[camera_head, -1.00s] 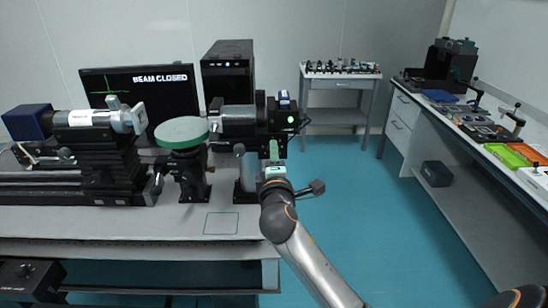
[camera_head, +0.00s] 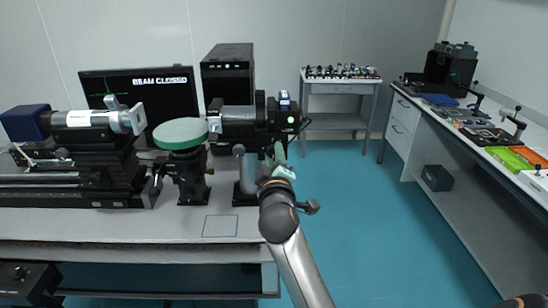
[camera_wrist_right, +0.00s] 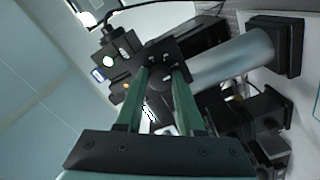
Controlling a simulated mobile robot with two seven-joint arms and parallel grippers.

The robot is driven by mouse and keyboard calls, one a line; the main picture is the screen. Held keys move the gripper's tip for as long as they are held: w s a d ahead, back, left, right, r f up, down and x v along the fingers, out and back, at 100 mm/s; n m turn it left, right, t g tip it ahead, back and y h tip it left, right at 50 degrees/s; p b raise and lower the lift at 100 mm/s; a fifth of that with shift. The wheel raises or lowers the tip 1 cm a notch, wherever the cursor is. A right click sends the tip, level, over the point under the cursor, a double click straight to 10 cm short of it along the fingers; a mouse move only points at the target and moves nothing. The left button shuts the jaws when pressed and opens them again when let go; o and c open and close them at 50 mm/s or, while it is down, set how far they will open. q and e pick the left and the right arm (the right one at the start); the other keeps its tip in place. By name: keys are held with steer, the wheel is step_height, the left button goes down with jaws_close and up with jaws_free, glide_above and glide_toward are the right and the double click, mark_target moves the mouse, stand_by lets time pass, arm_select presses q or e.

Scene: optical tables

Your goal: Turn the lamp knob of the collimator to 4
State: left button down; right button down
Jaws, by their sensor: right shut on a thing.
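The collimator (camera_head: 235,119) is a dark horizontal barrel with a black lamp housing at its right end, in the middle of the head view. My left gripper is out of view.
A round green-edged platform (camera_head: 181,133) stands left of the collimator. Farther left is a barrel with a blue end (camera_head: 26,122) on a rail. A monitor (camera_head: 143,93) reads "BEAM CLOSED". Open blue floor (camera_head: 360,220) lies to the right, before a side bench (camera_head: 470,205).

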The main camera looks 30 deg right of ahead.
stand_by(0.4)
steer(key=c, duration=0.5)
jaws_free()
